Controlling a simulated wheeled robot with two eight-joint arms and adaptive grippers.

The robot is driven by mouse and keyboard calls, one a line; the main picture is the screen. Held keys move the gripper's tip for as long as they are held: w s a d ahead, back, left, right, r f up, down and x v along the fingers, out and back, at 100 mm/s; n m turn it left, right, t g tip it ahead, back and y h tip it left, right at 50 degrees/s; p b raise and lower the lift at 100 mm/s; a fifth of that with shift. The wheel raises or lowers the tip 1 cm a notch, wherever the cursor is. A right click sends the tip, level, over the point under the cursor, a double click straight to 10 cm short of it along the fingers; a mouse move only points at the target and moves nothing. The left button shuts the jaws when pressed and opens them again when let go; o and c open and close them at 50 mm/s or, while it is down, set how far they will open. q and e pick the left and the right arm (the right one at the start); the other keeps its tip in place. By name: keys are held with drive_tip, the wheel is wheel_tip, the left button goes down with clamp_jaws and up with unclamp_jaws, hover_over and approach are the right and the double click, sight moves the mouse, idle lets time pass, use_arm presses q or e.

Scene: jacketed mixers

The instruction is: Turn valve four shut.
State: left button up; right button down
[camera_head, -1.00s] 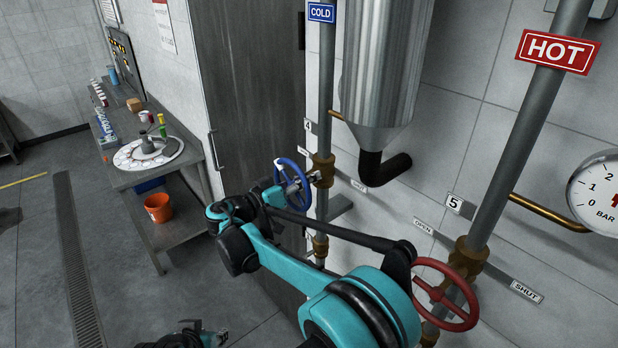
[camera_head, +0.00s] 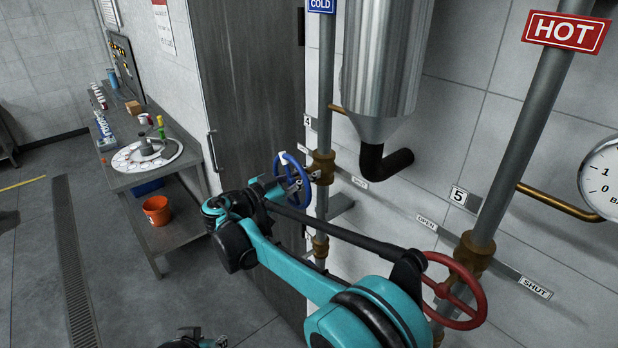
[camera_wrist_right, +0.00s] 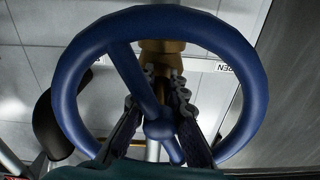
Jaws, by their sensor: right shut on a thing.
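Valve four is the blue handwheel (camera_head: 300,158) on the cold pipe (camera_head: 325,90), below a plate marked 4 (camera_head: 308,121). A small white mark shows on its upper rim. My right gripper (camera_wrist_right: 158,100) reaches through the wheel, with a finger on each side of the hub and spoke, and is shut on the wheel. In the head view its fingers are mostly hidden by my wrist and the wheel. A SHUT label (camera_head: 360,183) is on the wall strip right of the valve. My left gripper (camera_head: 205,340) shows only partly at the bottom edge.
A red handwheel (camera_head: 478,290) on the hot pipe (camera_head: 515,130), by plate 5 (camera_head: 462,197), is close beside my right arm. A steel vessel (camera_head: 385,60) hangs behind.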

drive_tip(key=shift+m, duration=0.6)
drive_tip(key=c, duration=1.6)
unclamp_jaws()
drive_tip(key=shift+o, duration=0.2)
drive_tip(key=shift+a, duration=0.1)
drive_tip(key=v, duration=1.2)
